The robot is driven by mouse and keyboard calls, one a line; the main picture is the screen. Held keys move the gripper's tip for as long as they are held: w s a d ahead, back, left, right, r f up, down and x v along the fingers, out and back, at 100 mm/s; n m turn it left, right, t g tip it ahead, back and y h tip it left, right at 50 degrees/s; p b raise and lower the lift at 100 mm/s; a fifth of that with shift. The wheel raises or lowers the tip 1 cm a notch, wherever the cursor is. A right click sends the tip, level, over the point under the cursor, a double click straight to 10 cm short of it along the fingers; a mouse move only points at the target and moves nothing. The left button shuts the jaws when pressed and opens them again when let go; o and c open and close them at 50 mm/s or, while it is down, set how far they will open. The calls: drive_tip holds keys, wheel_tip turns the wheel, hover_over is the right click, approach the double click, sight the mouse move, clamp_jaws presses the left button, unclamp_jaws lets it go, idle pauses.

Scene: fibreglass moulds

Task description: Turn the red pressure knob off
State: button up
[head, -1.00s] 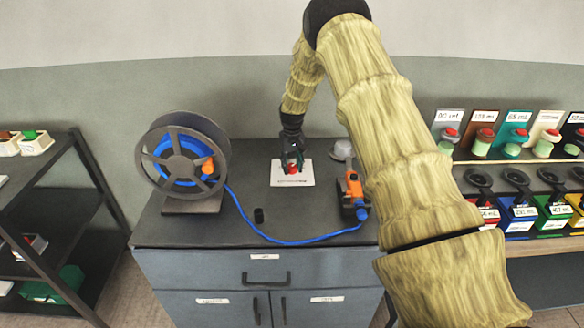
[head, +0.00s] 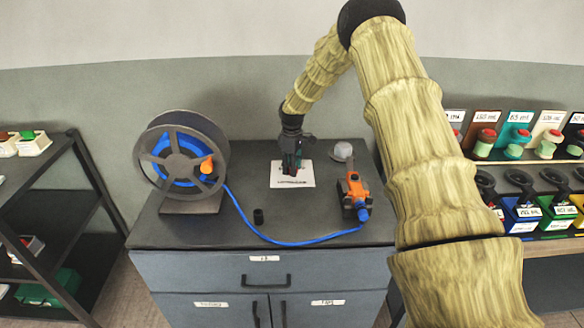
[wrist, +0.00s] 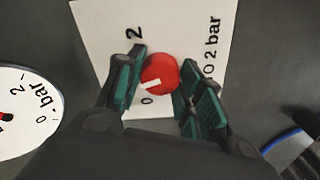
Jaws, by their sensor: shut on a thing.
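The red pressure knob (wrist: 160,73) sits on a white plate (wrist: 98,45) marked 0, 2 and "0 2 bar". In the wrist view the knob's white mark points down and left, near the 0. My gripper (wrist: 158,84) is shut on the knob, with a green finger on each side. In the head view my gripper (head: 292,168) reaches down onto the white plate (head: 305,181) on the bench, and its fingers hide most of the knob. A white dial (wrist: 22,112) marked 0, 2 and bar is cut off at the wrist view's left edge.
A reel of blue hose (head: 181,160) stands left on the grey bench (head: 225,232). The hose runs to an orange tool (head: 353,191) right of the plate.

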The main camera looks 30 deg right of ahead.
drive_tip(key=n, duration=0.4)
drive_tip(key=shift+d+n, duration=0.1)
drive_tip(key=shift+n, duration=0.2)
drive_tip(key=n, duration=0.4)
drive_tip(key=shift+r+n, duration=0.1)
drive_tip(key=shift+n, duration=0.2)
drive_tip(key=o, duration=1)
wheel_tip(320, 180, up, 12)
drive_tip(key=shift+f, duration=0.1)
idle(0.6)
